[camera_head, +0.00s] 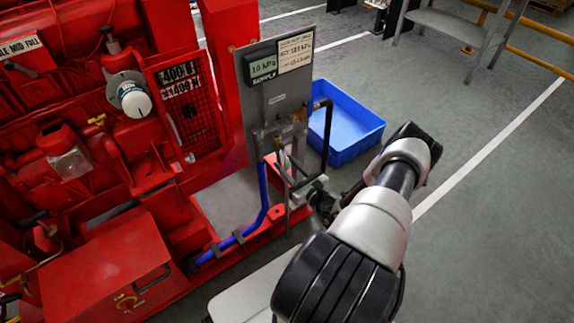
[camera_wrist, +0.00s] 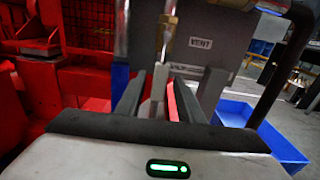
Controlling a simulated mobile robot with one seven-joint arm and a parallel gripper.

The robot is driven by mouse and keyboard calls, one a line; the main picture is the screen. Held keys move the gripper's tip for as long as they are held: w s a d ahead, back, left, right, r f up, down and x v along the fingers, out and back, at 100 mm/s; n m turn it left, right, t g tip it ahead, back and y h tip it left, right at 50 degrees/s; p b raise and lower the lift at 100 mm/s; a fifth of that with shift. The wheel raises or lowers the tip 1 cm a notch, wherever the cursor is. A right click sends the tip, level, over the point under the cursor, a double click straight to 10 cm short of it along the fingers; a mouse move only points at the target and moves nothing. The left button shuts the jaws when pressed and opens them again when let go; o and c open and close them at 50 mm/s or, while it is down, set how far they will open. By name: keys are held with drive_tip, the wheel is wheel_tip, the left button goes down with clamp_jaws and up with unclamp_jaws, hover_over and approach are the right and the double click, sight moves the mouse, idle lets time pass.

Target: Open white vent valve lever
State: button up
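In the wrist view a brass valve fitting (camera_wrist: 168,22) sits left of a plate labelled VENT (camera_wrist: 200,43). A pale, whitish lever (camera_wrist: 159,82) hangs down below the fitting. My gripper (camera_wrist: 172,88) is open, with one dark finger on each side of the lever. A gap shows between the fingers, and I cannot tell whether either touches the lever. In the head view my gripper (camera_head: 291,172) is at the lower part of the grey panel (camera_head: 289,98), below the brass fittings. The lever is too small and partly hidden there to make out clearly.
A black pipe (camera_head: 328,135) bends down at the panel's right edge, close to my gripper. A blue bin (camera_head: 348,148) stands on the floor behind it. A blue hose (camera_head: 263,190) runs below. The red pumpset (camera_head: 100,240) fills the left.

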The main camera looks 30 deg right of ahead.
drive_tip(key=s+p, duration=0.2)
drive_tip(key=s, duration=1.5)
drive_tip(key=shift+s+d, duration=0.25)
drive_tip(key=shift+d, duration=0.05)
